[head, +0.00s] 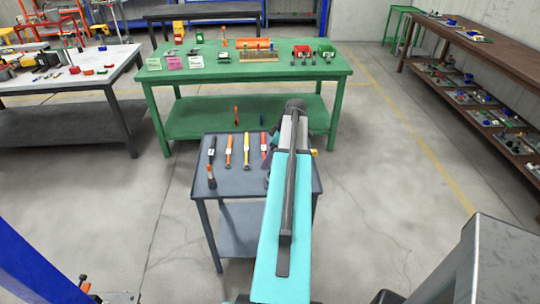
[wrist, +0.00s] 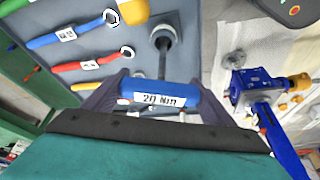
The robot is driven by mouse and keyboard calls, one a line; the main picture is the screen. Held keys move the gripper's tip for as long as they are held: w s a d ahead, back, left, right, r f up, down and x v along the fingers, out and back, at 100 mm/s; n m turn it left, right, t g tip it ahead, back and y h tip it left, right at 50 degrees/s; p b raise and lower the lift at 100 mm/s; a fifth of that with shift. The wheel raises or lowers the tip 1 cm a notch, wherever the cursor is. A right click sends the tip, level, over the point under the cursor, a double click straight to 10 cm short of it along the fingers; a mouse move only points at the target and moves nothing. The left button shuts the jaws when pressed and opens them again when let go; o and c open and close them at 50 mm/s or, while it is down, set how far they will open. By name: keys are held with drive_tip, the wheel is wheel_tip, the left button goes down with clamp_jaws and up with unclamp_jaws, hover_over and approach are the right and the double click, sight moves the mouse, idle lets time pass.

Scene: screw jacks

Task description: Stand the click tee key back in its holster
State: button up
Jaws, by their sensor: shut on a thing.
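My gripper (wrist: 157,98) is shut on the blue click tee key (wrist: 160,95), gripping its bar-shaped handle, which has a white label reading 20 Nm. The handle lies across between the two dark fingers. The lower part of the key is mostly hidden behind the handle and gripper. In the head view my arm covers the gripper and key, over the right side of the grey cart (head: 222,186). A dark grey round fitting with a stem (wrist: 163,42) shows beyond the handle in the wrist view. I cannot tell whether it is the holster.
Several ring-ended tools lie on the cart, including a yellow one (head: 246,151) and an orange one (head: 229,151). An orange-and-black item (head: 211,177) is at the cart's front left. A blue device (wrist: 250,92) shows right in the wrist view. A green bench (head: 160,72) stands behind.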

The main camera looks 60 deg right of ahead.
drive_tip(key=shift+f+b, duration=0.3)
drive_tip(key=shift+f, duration=0.3)
drive_tip(key=o, duration=1.6)
drive_tip(key=shift+r, duration=0.15)
drive_tip(key=shift+b+v, duration=1.55)
drive_tip(key=shift+v, duration=5.3)
